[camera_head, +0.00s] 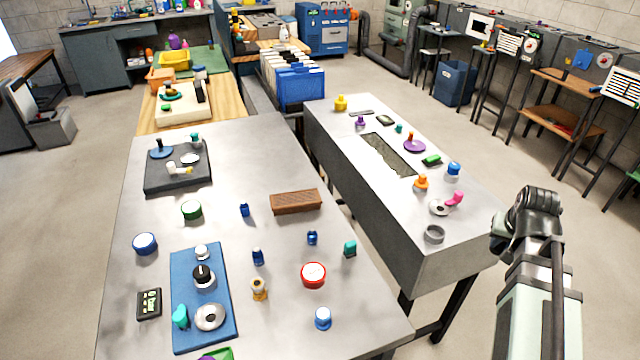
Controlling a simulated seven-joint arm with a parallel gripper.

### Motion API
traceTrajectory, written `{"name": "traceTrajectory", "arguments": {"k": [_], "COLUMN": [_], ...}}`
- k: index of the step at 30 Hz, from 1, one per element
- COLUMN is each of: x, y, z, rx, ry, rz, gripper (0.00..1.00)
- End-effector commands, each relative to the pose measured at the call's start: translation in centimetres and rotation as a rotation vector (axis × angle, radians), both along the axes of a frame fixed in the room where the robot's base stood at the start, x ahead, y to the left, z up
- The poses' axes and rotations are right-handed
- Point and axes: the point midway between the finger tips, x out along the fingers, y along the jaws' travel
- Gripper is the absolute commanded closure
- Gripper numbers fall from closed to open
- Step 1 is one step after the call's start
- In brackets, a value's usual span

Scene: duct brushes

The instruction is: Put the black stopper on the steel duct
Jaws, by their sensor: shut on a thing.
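A black knob-shaped piece (202,272), which looks like the black stopper, sits upright on a pale round base on the blue mat (223,276). I cannot tell whether that base is the steel duct. A grey, ring-shaped open piece (434,234) stands at the near end of the right bench and may be the steel duct. A flat silver ring (439,208) lies just behind it. My arm rises at the right edge, beside the right bench. My gripper and whatever it holds cannot be made out.
The left table (250,170) carries several scattered small pieces, a red-rimmed round piece (313,274) and a brown block (296,201). A dark tray (150,184) lies at its back left. The right bench (330,125) has a dark sunken panel (391,154). A narrow gap separates them.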

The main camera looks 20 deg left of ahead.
Motion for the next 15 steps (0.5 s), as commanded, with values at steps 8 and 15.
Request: {"name": "traceTrajectory", "arguments": {"k": [8,15], "x": [0.1,0.7], "y": [0.0,1.3], "z": [5.4,7.7], "rx": [0.001,0.0], "ry": [-0.003,0.0], "rz": [0.001,0.025], "gripper": [1.0,1.0]}}
